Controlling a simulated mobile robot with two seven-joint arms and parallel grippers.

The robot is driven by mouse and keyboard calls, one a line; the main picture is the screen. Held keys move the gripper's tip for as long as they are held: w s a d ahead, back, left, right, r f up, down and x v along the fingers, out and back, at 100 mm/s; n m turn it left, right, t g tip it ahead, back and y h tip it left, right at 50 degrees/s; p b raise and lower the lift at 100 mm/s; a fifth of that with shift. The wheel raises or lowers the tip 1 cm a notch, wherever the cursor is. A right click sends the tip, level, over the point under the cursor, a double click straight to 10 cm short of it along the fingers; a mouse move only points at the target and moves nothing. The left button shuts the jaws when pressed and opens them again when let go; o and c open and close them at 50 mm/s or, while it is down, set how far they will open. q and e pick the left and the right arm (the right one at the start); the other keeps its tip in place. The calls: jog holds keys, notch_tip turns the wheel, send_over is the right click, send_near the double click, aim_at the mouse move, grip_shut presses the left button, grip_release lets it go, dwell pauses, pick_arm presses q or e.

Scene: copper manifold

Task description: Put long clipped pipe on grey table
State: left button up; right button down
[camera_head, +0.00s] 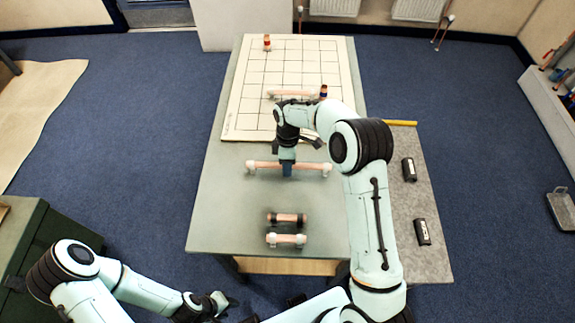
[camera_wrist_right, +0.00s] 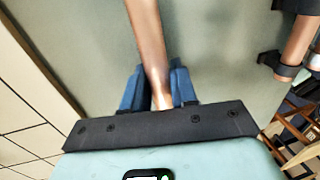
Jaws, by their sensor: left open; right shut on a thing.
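The long copper pipe (camera_head: 262,166) with white clips at both ends lies crosswise at the middle of the grey-green table (camera_head: 222,210). My right gripper (camera_head: 287,170) is shut around the pipe's middle. In the right wrist view the pipe (camera_wrist_right: 147,40) runs between the blue fingers of the right gripper (camera_wrist_right: 158,92). I cannot tell whether the pipe touches the tabletop. A speckled grey table (camera_head: 434,262) adjoins on the right, partly hidden by my right arm. My left gripper (camera_head: 222,302) is open and empty, low in front of the grey-green table.
Two short pipes, one with dark clips (camera_head: 287,218) and one with white clips (camera_head: 286,240), lie near the front edge. A gridded board (camera_head: 250,110) bears another pipe (camera_head: 291,93) at the back. Black cases (camera_head: 423,232) and a yellow bar (camera_head: 402,123) lie on the speckled table.

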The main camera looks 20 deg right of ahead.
jog(key=shift+f, duration=0.2)
jog(key=c, duration=0.9)
grip_release()
pick_arm(q)
jog(key=shift+w+r+p, duration=0.75)
jog(key=shift+w+r, duration=0.25)
jog(key=shift+r, duration=0.05)
pick_arm(e)
jog(key=r, duration=0.4)
jog(key=w+r, duration=0.1)
jog(key=r, duration=0.3)
jog(key=w+d+r, duration=0.1)
jog(key=r, duration=0.3)
pick_arm(q)
jog(key=shift+s, duration=0.15)
pick_arm(e)
jog(key=shift+f, duration=0.1)
